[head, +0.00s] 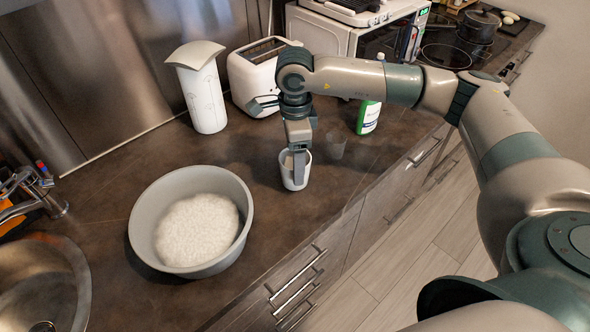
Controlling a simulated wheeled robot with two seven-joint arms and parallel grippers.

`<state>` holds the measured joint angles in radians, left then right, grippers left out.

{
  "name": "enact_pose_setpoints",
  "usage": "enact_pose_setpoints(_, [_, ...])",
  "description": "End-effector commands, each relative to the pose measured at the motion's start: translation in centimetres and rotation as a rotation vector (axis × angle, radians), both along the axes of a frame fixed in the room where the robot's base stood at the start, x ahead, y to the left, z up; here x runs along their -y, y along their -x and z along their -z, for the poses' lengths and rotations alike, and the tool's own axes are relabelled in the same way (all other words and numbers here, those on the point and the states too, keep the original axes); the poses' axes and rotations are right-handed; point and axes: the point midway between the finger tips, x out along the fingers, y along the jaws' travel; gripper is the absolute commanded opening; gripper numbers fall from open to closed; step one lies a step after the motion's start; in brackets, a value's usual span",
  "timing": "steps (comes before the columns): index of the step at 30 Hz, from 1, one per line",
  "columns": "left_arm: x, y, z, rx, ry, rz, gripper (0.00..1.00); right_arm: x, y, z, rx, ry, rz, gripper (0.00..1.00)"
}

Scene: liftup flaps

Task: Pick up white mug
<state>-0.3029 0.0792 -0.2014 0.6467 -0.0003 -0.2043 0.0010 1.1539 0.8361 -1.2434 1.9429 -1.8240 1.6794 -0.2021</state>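A white mug (289,180) stands upright on the dark countertop, right of the large bowl. My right gripper (298,167) points straight down at the mug, and a finger overlaps the mug's opening and wall. Only one finger shows clearly, so I cannot tell whether it is inside the mug or in front of it, or whether the gripper is shut. My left gripper is not in view.
A grey bowl with white contents (141,222) stands to the left. A white toaster (246,74) and a white container (203,98) stand behind. The counter's front edge is close.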

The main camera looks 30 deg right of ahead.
Motion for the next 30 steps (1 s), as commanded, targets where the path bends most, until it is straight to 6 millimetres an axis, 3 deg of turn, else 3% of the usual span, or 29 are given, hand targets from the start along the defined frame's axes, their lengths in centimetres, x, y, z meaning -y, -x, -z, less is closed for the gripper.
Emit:
enact_pose_setpoints(4, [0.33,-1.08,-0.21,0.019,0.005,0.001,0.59,-0.01,-0.03,0.05,0.0,0.0,0.0,0.71])
enact_pose_setpoints(14, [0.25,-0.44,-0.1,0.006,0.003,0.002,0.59,-0.02,-0.03,0.02,0.0,-0.001,0.0,0.71])
enact_pose_setpoints(19, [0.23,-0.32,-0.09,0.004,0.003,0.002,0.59,-0.02,-0.04,0.01,0.0,-0.001,0.0,0.32])
enact_pose_setpoints(30, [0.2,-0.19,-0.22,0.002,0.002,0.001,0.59,-0.03,-0.08,-0.47,0.003,-0.001,0.001,0.32])
